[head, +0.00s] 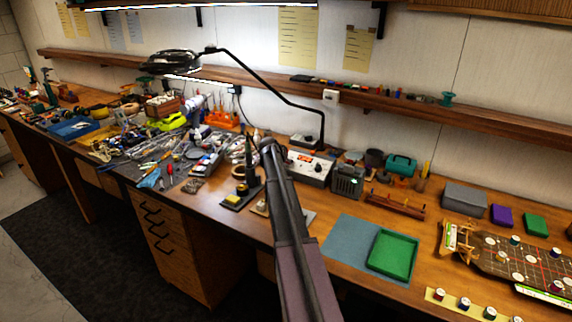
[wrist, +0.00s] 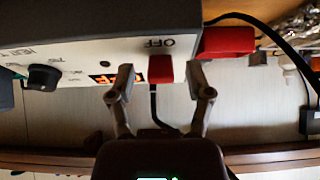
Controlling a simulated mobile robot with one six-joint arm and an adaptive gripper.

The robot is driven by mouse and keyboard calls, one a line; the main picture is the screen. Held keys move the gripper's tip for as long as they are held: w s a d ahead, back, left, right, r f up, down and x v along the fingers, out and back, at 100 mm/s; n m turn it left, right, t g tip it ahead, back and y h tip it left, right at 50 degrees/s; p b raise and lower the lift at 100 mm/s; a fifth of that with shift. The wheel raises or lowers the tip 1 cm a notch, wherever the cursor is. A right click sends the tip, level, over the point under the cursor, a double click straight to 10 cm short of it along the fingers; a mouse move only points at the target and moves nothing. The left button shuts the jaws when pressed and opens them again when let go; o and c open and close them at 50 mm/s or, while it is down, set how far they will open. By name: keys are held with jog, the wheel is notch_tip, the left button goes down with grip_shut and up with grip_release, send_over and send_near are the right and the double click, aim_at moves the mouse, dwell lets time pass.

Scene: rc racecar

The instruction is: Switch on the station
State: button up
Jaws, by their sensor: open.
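The station (head: 310,168) is a box with a pale front panel on the bench, partly hidden behind my arm in the head view. In the wrist view its panel (wrist: 70,56) appears upside down, with a black knob (wrist: 43,77), a lit orange display (wrist: 103,79) and a red switch (wrist: 160,69) beside the word OFF. My gripper (wrist: 160,76) is open, one finger on each side of the red switch. The right finger is close to it and the left leaves a gap; I cannot tell whether either touches. In the head view the fingertips are too small to make out.
A soldering iron stand (head: 240,190) stands left of my arm. A grey ridged box (head: 347,180) is right of the station. A second red part (wrist: 227,40) sticks out beside the panel, with a black cable near it. A blue mat and green tray (head: 392,252) lie to the right.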

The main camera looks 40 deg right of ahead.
grip_shut()
jog(key=shift+a, duration=0.1)
